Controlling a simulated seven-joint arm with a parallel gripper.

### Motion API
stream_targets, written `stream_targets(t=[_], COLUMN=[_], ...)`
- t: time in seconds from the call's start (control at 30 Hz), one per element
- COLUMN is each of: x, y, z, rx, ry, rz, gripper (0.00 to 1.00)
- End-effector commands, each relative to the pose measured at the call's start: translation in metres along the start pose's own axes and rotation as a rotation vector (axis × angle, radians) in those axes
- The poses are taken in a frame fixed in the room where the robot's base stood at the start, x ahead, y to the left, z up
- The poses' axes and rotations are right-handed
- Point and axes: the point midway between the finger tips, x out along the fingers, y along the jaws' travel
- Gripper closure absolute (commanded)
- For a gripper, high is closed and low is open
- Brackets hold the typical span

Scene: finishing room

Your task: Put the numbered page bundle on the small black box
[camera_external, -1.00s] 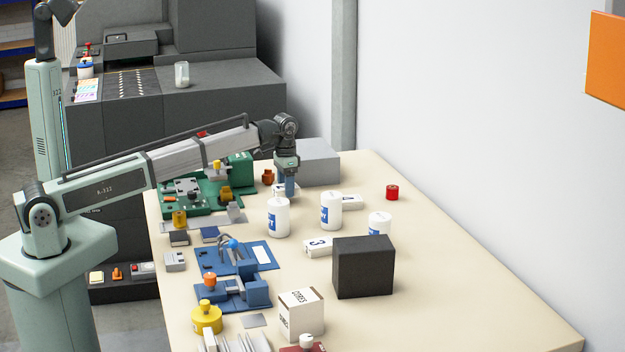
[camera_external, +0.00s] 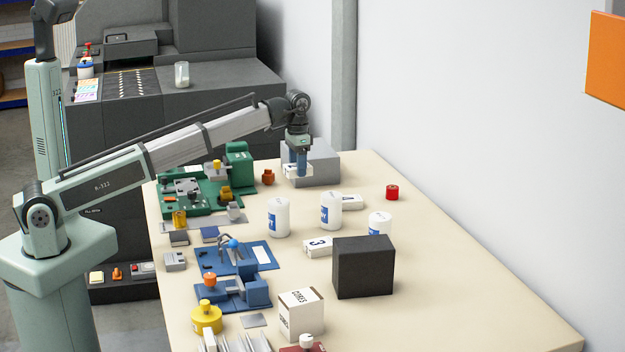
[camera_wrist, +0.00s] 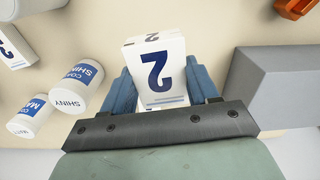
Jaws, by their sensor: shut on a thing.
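My gripper (camera_external: 297,165) has blue fingers shut on a white page bundle (camera_external: 298,171). In the wrist view the bundle (camera_wrist: 157,68) shows a dark blue 2 and sits between the two fingers (camera_wrist: 163,88). In the external view it is held in front of the grey box, apparently above the table. A black box (camera_external: 363,268) stands on the table, nearer the camera and to the right of my gripper. Two other numbered bundles lie on the table: one marked 3 (camera_external: 318,246) beside the black box, and another (camera_external: 350,202) farther back, its number unclear.
White labelled canisters (camera_external: 278,218) stand between my gripper and the black box. A grey box (camera_external: 325,168) is close behind my gripper. Green (camera_external: 240,170) and blue (camera_external: 258,292) fixtures are on the left. A red can (camera_external: 392,192) stands at right; the right table side is clear.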

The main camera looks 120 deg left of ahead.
Motion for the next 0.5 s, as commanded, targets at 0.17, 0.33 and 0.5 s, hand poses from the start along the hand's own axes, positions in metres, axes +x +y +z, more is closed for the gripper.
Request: stream_targets(t=[0.17, 0.33, 0.5], x=[-0.017, -0.032, -0.047], y=[0.073, 0.141, 0.211], z=[-0.020, -0.029, -0.034], rx=[0.017, 0.028, 0.038], ry=[0.001, 0.001, 0.001], rz=[0.000, 0.000, 0.000], gripper=[0.73, 0.73, 0.73])
